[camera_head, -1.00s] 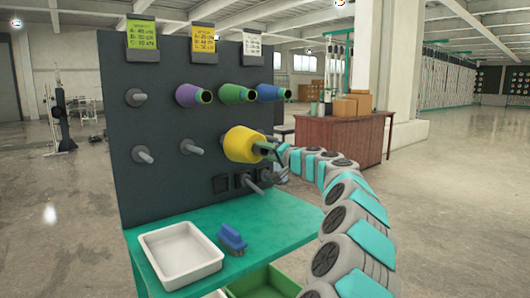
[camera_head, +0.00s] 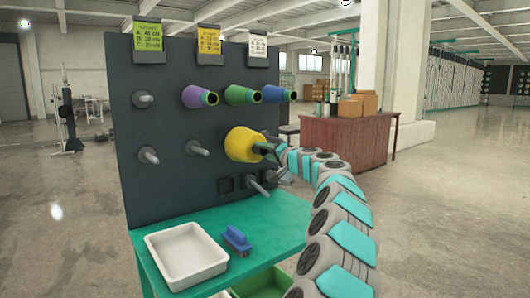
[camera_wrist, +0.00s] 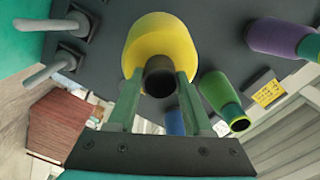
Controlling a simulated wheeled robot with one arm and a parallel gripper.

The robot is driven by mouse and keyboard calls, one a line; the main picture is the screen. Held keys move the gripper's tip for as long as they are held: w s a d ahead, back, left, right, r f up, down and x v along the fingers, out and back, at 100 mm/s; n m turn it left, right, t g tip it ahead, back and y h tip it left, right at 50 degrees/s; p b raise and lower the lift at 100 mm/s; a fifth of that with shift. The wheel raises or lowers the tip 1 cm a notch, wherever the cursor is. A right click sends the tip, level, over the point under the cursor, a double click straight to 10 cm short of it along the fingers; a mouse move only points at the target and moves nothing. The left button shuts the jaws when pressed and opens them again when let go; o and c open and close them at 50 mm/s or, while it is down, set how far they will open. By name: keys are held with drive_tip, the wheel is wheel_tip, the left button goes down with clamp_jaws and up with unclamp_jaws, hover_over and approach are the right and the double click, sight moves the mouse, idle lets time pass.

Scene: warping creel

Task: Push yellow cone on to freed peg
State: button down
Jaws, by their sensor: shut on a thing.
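The yellow cone (camera_head: 242,145) is at the middle row of the dark peg board (camera_head: 165,195), its wide end towards the board. It hides any peg behind it, so I cannot tell how far it is on one. My gripper (camera_head: 266,150) is shut on the cone's narrow dark end. In the wrist view the yellow cone (camera_wrist: 160,42) is ahead, its dark tip between the two green fingers of my gripper (camera_wrist: 160,82). Bare pegs show at the middle left (camera_head: 197,149) and lower right (camera_head: 257,186).
Purple (camera_head: 200,97), green (camera_head: 242,95) and blue (camera_head: 275,94) cones sit on the top row above. A white tray (camera_head: 185,255) and a blue brush (camera_head: 237,240) lie on the green shelf below. A brown desk (camera_head: 350,140) stands behind at right.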

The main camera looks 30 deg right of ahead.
drive_tip(key=shift+w+a, duration=0.1)
drive_tip(key=shift+w, duration=0.6)
drive_tip(key=shift+r, duration=0.1)
unclamp_jaws()
drive_tip(key=shift+s, duration=0.1)
drive_tip(key=shift+s+b, duration=1.3)
drive_tip(key=shift+s, duration=0.9)
drive_tip(key=shift+s+d+b, duration=0.15)
drive_tip(key=shift+s+b, duration=0.1)
drive_tip(key=shift+s, duration=0.5)
drive_tip(key=shift+s+d+b, duration=0.15)
drive_tip(key=shift+s+b, duration=0.1)
drive_tip(key=shift+s, duration=0.45)
drive_tip(key=shift+c, duration=0.2)
clamp_jaws()
